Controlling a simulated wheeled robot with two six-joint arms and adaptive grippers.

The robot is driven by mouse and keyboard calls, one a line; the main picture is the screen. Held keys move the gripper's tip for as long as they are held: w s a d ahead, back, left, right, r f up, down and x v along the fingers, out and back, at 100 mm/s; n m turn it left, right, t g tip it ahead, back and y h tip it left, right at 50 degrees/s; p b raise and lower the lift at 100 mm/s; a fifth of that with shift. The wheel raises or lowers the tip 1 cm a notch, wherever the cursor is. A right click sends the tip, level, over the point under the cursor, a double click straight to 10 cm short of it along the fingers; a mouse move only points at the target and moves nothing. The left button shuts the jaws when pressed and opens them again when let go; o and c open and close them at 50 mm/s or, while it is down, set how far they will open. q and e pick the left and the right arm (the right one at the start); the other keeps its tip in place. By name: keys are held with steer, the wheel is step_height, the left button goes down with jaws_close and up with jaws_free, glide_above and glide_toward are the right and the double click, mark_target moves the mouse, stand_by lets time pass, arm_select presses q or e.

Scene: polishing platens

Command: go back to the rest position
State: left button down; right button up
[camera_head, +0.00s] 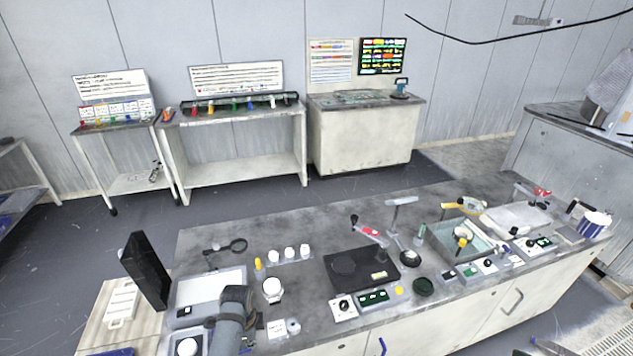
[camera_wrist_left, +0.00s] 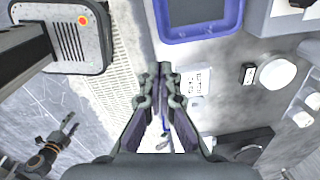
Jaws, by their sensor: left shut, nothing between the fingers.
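My left gripper (camera_wrist_left: 160,72) is shut and empty in the left wrist view, its fingertips together above the grey bench top. In the head view the grey end of my left arm (camera_head: 232,318) stands over the near left part of the bench (camera_head: 300,226), and its fingers cannot be made out there. A dark gripper-like shape with an orange ring, likely my right gripper (camera_wrist_left: 52,146), shows at the lower left of the left wrist view. Its jaws are too small to judge. The rest position is not marked in either view.
A tall black panel (camera_head: 146,270) stands left of my arm. White jars, a dark platen (camera_head: 350,268), control boxes and a basin (camera_head: 448,250) crowd the bench. A blue-rimmed tray (camera_wrist_left: 198,36) lies ahead in the wrist view. Open floor (camera_head: 150,222) lies behind the bench.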

arm_select(q)
steer(key=s+a+r+n+t, duration=0.2)
steer(key=s+a+r+n, duration=0.1)
steer(key=s+r+n, duration=0.4)
steer(key=s+a+r+n+t, duration=0.1)
steer(key=s+a+r+n, duration=0.3)
steer(key=s+n, duration=0.55)
steer(key=s+a+f+g+b, duration=0.1)
steer(key=s+f, duration=0.1)
steer(key=f, duration=1.3)
steer(key=s+a+f+b, duration=0.1)
steer(key=s+f, duration=0.1)
steer(key=f, duration=1.3)
steer(key=s+f+g, duration=0.1)
steer(key=s+f, duration=1.3)
steer(key=s, duration=0.3)
steer(key=shift+a+y+b, duration=0.3)
steer(key=shift+a+b, duration=0.05)
steer(key=shift+b, duration=0.1)
arm_select(e)
steer(key=f, duration=0.1)
steer(key=s+f, duration=0.1)
steer(key=f, duration=0.1)
steer(key=shift+s, duration=0.25)
